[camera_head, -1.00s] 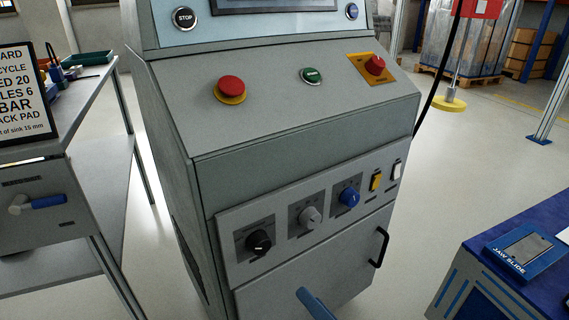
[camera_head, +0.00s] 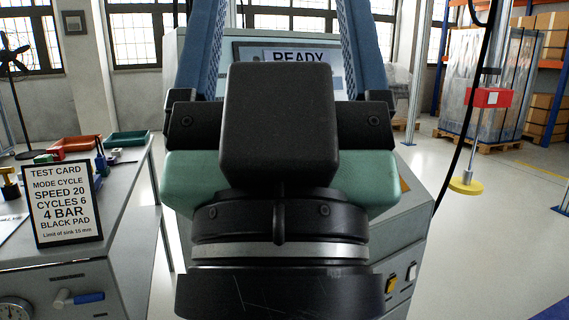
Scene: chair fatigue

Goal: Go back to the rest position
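My gripper (camera_head: 282,40) fills the middle of the view, seen from behind. Its black and green body stands upright in front of the grey control cabinet (camera_head: 408,225). Its two blue fingers rise at left and right with a wide gap between them, and I see nothing held. The fingertips run out of the top of the frame. Through the gap shows the cabinet's screen (camera_head: 297,56), reading READY.
A grey bench (camera_head: 122,205) at the left bears a test card (camera_head: 62,205), a red tray (camera_head: 72,148) and a green tray (camera_head: 127,138). A rod with a red block (camera_head: 490,97) and yellow foot (camera_head: 467,185) stands right. Wrapped pallets (camera_head: 488,80) stand behind.

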